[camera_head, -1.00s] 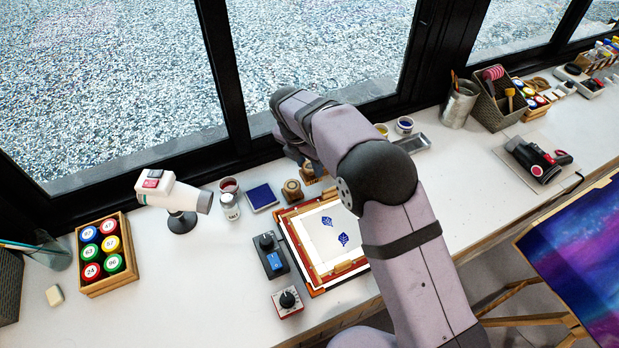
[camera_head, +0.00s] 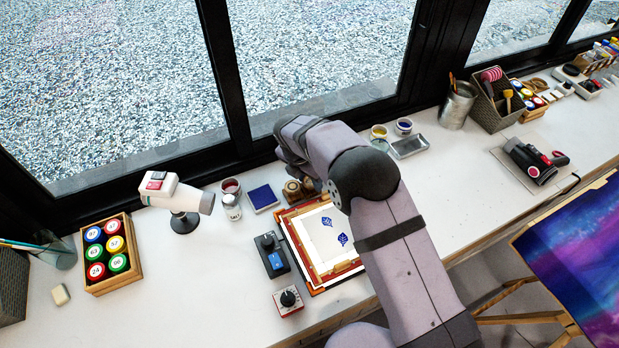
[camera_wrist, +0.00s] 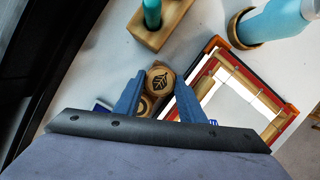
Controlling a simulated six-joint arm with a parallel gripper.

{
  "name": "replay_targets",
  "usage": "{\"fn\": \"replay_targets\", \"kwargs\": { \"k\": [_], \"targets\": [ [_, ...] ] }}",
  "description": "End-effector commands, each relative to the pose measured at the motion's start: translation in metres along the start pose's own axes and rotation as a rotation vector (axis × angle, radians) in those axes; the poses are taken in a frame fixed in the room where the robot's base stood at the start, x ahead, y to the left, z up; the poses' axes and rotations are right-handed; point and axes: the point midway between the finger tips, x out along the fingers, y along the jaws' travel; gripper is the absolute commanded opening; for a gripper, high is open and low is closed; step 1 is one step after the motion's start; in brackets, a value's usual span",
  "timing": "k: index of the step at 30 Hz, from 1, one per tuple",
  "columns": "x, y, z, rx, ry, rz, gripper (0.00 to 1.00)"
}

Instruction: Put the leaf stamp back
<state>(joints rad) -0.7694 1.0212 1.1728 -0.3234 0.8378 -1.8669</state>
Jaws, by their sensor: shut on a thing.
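The leaf stamp (camera_wrist: 160,78) is a round wooden stamp with a dark leaf mark on its top. In the wrist view it stands between the two blue fingers of my gripper (camera_wrist: 157,96), which is shut on it. A second wooden stamp with a curled mark (camera_wrist: 146,105) is close beside it, partly covered. In the head view the stamps (camera_head: 293,190) show just left of my arm, right of the blue ink pad (camera_head: 262,197). My arm hides the fingers there, and I cannot tell whether the leaf stamp's base touches the table.
A framed print (camera_head: 326,244) with two blue leaf prints lies in front of the stamps. A wooden block with a teal tool (camera_wrist: 160,28) and a teal bottle-like thing (camera_wrist: 270,22) stand nearby. A white jar (camera_head: 231,207) and a hair-dryer-like tool (camera_head: 175,198) are left.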

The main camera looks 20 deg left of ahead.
Motion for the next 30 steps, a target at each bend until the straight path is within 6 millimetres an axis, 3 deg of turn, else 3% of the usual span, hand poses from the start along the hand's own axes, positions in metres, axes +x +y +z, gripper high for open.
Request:
{"fn": "replay_targets", "kwargs": {
  "k": [5,6,8,22,30],
  "targets": [
    [0.003,0.0,-0.001,0.0,0.0,0.0,0.22],
    [0.003,0.0,-0.001,0.0,0.0,0.0,0.43],
    [0.003,0.0,-0.001,0.0,0.0,0.0,0.55],
    [-0.005,0.001,0.0,0.0,-0.001,0.001,0.55],
    [-0.043,0.001,0.0,0.001,-0.002,0.003,0.55]
  ]
}}
